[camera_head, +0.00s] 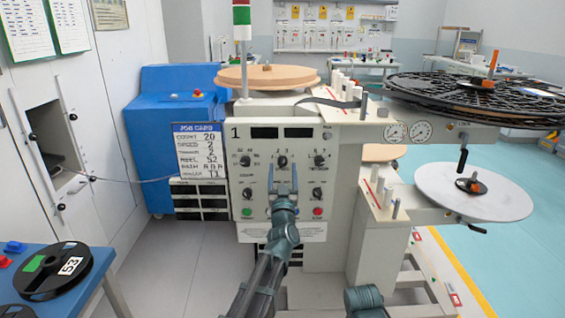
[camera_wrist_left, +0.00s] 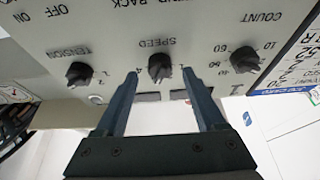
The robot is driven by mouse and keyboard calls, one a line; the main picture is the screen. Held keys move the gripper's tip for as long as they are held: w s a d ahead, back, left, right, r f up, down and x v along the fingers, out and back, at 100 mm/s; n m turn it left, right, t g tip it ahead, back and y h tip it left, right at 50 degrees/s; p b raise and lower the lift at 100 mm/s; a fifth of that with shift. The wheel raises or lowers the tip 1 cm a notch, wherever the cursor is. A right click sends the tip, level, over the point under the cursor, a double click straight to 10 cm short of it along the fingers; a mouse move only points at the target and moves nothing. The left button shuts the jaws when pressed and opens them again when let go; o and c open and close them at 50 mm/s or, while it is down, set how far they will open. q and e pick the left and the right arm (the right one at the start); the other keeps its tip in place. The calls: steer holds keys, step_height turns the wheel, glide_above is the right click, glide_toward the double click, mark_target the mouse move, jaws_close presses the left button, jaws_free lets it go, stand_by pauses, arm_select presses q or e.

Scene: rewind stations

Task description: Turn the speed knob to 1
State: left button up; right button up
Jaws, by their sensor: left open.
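The speed knob (camera_head: 282,161) is a small black knob, the middle one in the upper row on the cream panel of station 1. In the left wrist view, the panel appears upside down, with the speed knob (camera_wrist_left: 158,66) under its SPEED label. My left gripper (camera_head: 283,178) is open in front of the panel. In the wrist view its fingertips (camera_wrist_left: 160,74) stand on either side of the knob with gaps; contact cannot be told. The knob's pointer setting is too small to read surely. My right gripper is not in view.
The count knob (camera_head: 245,161) and tension knob (camera_head: 320,161) flank it. Below are more knobs, a green button (camera_head: 247,212) and a red button (camera_head: 318,211). A job card (camera_head: 198,152) hangs left. Reels (camera_head: 473,190) stick out at right. A blue table (camera_head: 98,262) stands at lower left.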

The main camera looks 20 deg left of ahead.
arm_select(q)
steer(key=shift+x, duration=0.95)
jaws_close()
